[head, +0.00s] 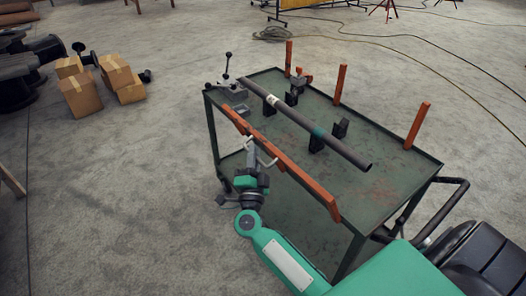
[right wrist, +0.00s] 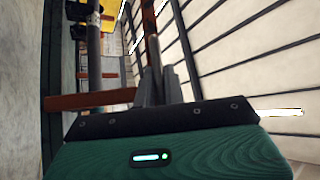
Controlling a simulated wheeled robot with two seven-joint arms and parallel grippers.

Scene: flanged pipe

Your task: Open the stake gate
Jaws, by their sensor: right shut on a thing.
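The stake gate is a long orange bar (head: 306,182) along the cart's near left side, with pale bent handles on it. My right gripper (head: 252,148) is at a pale handle (head: 267,162) near the bar's middle and is shut on it; the fingers partly hide the grip. In the right wrist view the closed fingers (right wrist: 154,86) point up the picture, with an orange bar (right wrist: 92,101) to their left. The dark flanged pipe (head: 300,120) lies on black supports on the cart. My left gripper is out of view.
The green cart (head: 370,185) carries upright orange stakes (head: 341,84) along its far side and a grey vise-like tool (head: 232,92) at its far left corner. Cardboard boxes (head: 80,95) stand at upper left. The floor left of the cart is clear.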

